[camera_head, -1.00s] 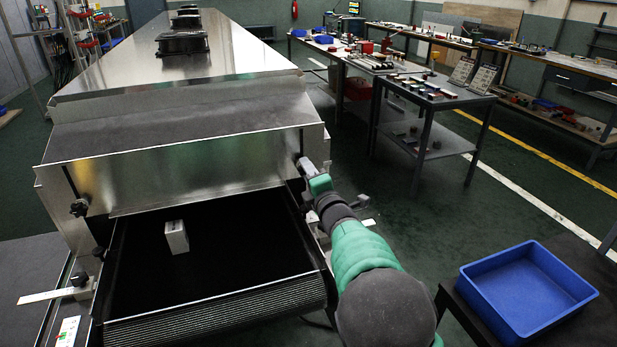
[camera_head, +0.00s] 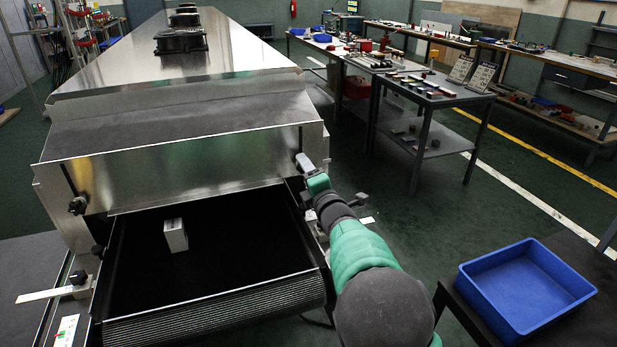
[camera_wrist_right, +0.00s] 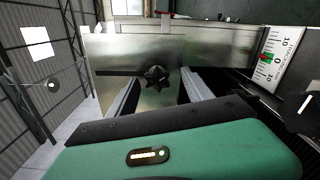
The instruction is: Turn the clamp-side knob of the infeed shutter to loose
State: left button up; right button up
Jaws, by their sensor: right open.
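The infeed shutter (camera_head: 200,168) is a shiny metal plate across the dryer mouth. A black star-shaped knob (camera_wrist_right: 155,79) sits at a dark horizontal slot in a metal plate in the right wrist view. My right gripper (camera_wrist_right: 160,75) is open, with its two fingers on either side of this knob; I cannot tell whether they touch it. In the head view my right gripper (camera_head: 303,163) is at the shutter's right end, and the knob there is hidden. Another black knob (camera_head: 78,206) shows at the shutter's left end. My left gripper is not in view.
A pale block (camera_head: 175,235) stands on the black belt (camera_head: 230,250) below the shutter. A scale with a red and green pointer (camera_wrist_right: 275,58) is right of the knob plate. A blue bin (camera_head: 525,290) is at lower right. Open floor lies right of the dryer.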

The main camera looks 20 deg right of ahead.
jog(key=s+p, duration=0.1)
jog(key=s, duration=1.5)
jog(key=shift+s+d+p, duration=0.25)
jog(key=shift+s+p, duration=0.15)
jog(key=shift+f, duration=0.1)
